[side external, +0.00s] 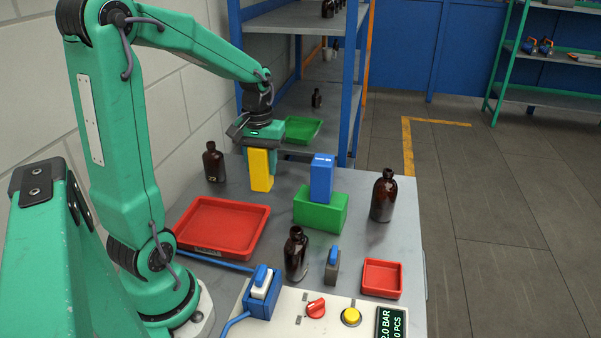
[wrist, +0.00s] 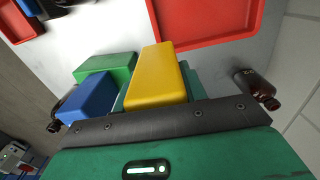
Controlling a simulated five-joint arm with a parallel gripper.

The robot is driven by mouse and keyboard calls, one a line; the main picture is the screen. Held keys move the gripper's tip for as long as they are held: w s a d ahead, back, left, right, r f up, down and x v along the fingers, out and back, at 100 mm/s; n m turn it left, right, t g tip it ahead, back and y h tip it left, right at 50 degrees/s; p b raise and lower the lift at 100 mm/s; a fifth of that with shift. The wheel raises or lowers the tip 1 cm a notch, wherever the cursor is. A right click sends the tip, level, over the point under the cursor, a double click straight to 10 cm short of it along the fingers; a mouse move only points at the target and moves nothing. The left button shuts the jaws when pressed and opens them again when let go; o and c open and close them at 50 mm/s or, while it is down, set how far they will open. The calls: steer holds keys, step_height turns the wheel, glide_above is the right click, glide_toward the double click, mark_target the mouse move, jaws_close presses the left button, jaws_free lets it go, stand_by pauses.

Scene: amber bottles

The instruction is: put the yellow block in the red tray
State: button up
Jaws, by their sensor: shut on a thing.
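The yellow block (side external: 261,170) stands upright at the back of the grey table, under my gripper (side external: 262,152). My gripper is shut on it, with a green finger beside it. In the wrist view the yellow block (wrist: 157,77) sticks out from the gripper (wrist: 155,95), and the dark gripper edge hides its near end. I cannot tell whether the block touches the table. The large red tray (side external: 262,222) lies empty on the table, in front and to the left of the block. In the wrist view a red tray (wrist: 160,38) shows beyond the block.
Amber bottles stand at the left (side external: 214,163), right (side external: 384,196) and front (side external: 296,254). A small red tray (side external: 382,279) and a control panel (side external: 312,316) are in front.

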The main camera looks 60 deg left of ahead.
steer(key=s+d, duration=0.5)
steer(key=shift+s+d, duration=0.35)
steer(key=shift+d, duration=0.05)
steer(key=shift+a+f, duration=0.1)
steer(key=shift+f, duration=0.05)
glide_above(227, 222)
step_height(227, 222, down, 7)
steer(key=shift+f, duration=1.95)
steer(key=shift+f, duration=0.15)
steer(key=o, duration=1.1)
steer(key=shift+c, duration=0.2)
